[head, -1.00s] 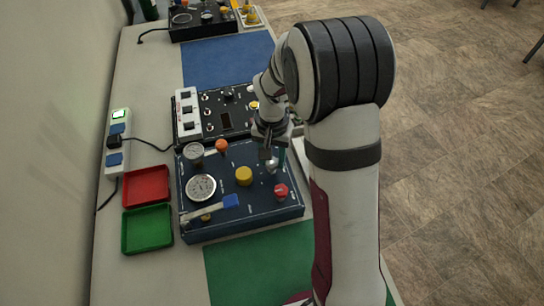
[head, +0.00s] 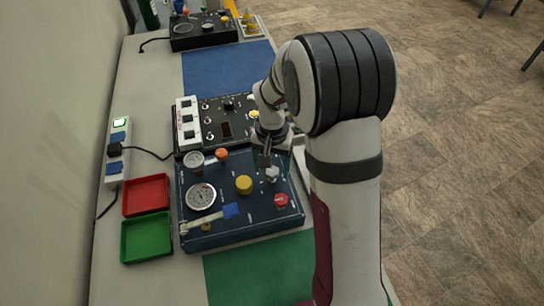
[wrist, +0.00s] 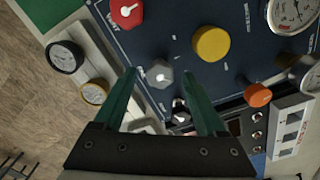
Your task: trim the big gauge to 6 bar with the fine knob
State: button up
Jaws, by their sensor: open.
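The trainer is a dark blue panel (head: 225,225) on the table. Its big white-faced gauge (head: 200,196) is at the left; its reading is too small to tell, and only part of the gauge (wrist: 292,12) shows in the wrist view. A grey faceted knob (head: 272,174), taken as the fine knob, sits at the panel's right; its label is not readable. My gripper (wrist: 160,71) is open, with its green fingers on either side of this grey knob (wrist: 161,75) in the wrist view. Whether they touch it or how far above it they are is unclear.
Near the grey knob are a red VENT knob (head: 281,201) and a yellow knob (head: 244,185). An orange knob (head: 221,154), a small gauge (head: 194,161) and a blue-ended lever (head: 230,211) are farther left. Red (head: 146,195) and green (head: 146,238) trays lie beside the panel.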

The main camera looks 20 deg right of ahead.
aim_at(272, 171)
notch_tip(272, 171, up, 15)
jog(key=shift+r, duration=0.2)
jog(key=s+a+f+y, duration=0.1)
jog(key=s+a, duration=0.1)
jog(key=s, duration=1)
jog(key=s+a+f, duration=0.2)
jog(key=s, duration=1.1)
jog(key=shift+a+y, duration=0.4)
jog(key=shift+r, duration=0.1)
